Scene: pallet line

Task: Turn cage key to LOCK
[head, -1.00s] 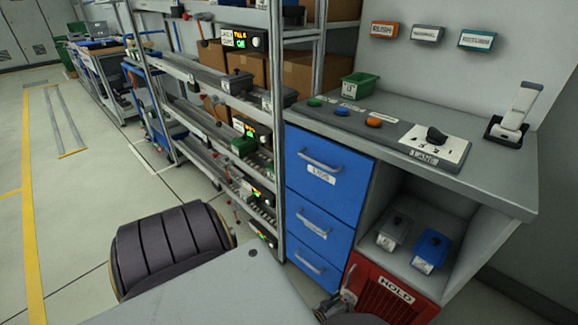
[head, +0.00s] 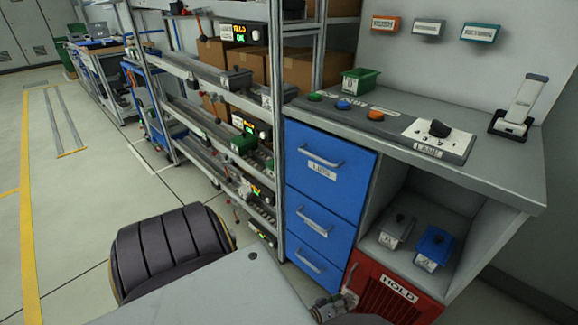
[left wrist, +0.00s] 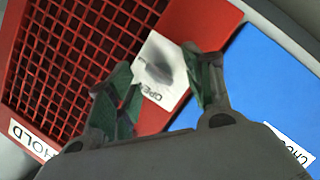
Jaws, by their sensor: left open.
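The red mesh cage (head: 372,300) with a white HOLD label is low under the counter; it fills the upper left of the left wrist view (left wrist: 90,50). Its key (left wrist: 168,66) is a grey, blurred piece on a white plate (left wrist: 152,92) with OPEN lettering. LOCK lettering is not visible. My left gripper (left wrist: 160,62) is open, its green-padded fingertips on either side of the key, apart from each other. Whether they touch the key is unclear. In the head view my left gripper (head: 335,304) is beside the cage's left edge, partly hidden. My right gripper is not visible.
Blue drawers (head: 320,215) stand above and left of the cage. A shelf with a grey bin (head: 397,231) and a blue bin (head: 434,246) is above it. The counter (head: 510,165) carries buttons and a black knob (head: 440,129). A metal rack (head: 282,120) stands left.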

